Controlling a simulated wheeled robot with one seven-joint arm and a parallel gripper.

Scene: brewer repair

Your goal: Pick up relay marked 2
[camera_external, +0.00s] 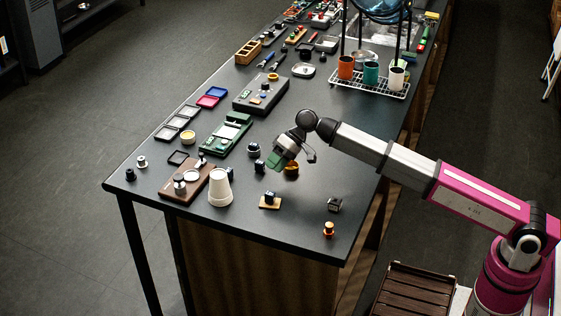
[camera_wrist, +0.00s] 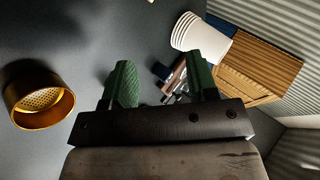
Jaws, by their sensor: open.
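My gripper (camera_external: 278,161), with green fingers, is open above the near part of the dark table. It also shows in the wrist view (camera_wrist: 162,76), with nothing held between the fingers. Several small dark block-like parts could be relays: one just left of my gripper (camera_external: 259,167), one on a yellow base (camera_external: 270,199) in front of it, and one near the table's right edge (camera_external: 334,205). I cannot read any number on them, so I cannot tell which is marked 2. A small dark-blue part (camera_wrist: 162,71) shows beyond the fingers.
A copper-coloured filter basket (camera_wrist: 42,101) stands close beside my gripper. White stacked cups (camera_external: 220,188) stand near a brown board (camera_external: 185,186). A green device (camera_external: 222,137) lies to the left. A rack (camera_external: 368,85) holds cups farther back.

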